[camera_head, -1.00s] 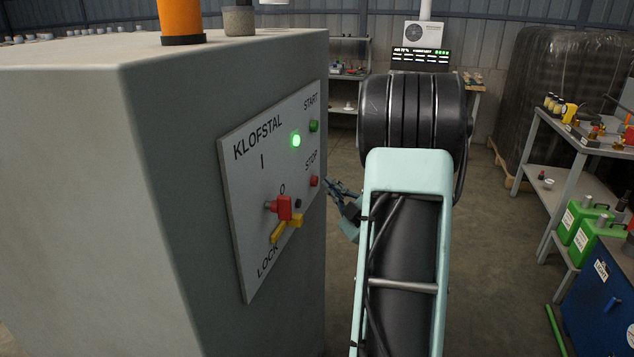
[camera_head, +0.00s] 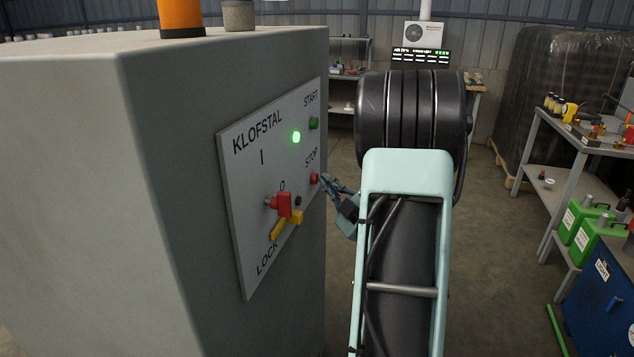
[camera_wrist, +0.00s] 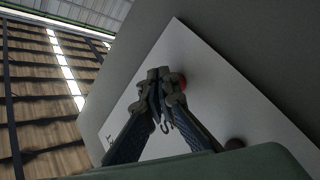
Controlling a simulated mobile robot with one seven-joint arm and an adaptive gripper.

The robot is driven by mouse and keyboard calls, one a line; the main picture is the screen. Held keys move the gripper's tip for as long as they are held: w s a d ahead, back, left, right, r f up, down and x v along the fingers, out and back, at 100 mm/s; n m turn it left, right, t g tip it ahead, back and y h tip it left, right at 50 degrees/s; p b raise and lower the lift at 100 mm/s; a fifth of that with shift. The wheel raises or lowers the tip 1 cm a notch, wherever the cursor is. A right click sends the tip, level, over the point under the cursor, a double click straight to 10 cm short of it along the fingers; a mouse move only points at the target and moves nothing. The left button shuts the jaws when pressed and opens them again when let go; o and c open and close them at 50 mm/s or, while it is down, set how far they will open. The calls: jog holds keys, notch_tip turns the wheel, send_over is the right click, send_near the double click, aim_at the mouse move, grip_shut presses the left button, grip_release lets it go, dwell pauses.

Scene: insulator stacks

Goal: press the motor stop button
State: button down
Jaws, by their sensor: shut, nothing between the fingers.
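The red stop button (camera_head: 314,179) sits under the word STOP on the right side of the grey KLOFSTAL panel (camera_head: 240,200). My gripper (camera_head: 326,181) is shut and empty, its tips at or very near the button from the right. I cannot tell whether they touch it. In the wrist view the shut fingertips (camera_wrist: 160,76) lie in front of the panel (camera_wrist: 205,75), and part of the red button (camera_wrist: 182,83) shows just beside them, the rest hidden.
The green start button (camera_head: 314,123) is above the stop button, and a green lamp (camera_head: 296,137) is lit. A red and yellow rotary handle (camera_head: 285,207) juts from the panel lower left. A workbench (camera_head: 570,135) stands at far right. Open floor lies right of the cabinet.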

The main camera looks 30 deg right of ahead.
jog(key=shift+w+a+b, duration=0.35)
jog(key=shift+w+a, duration=0.05)
jog(key=shift+w, duration=0.1)
dwell(1.0)
jog(key=shift+s, duration=0.1)
jog(key=shift+s+d+b, duration=0.45)
jog(key=shift+s+d, duration=0.15)
jog(key=shift+s, duration=0.05)
jog(key=s+d+b, duration=0.1)
jog(key=s+d, duration=0.2)
jog(key=s, duration=0.1)
jog(key=shift+d+b, duration=0.15)
jog(key=shift+b, duration=0.15)
jog(key=shift+w, duration=0.1)
dwell(0.7)
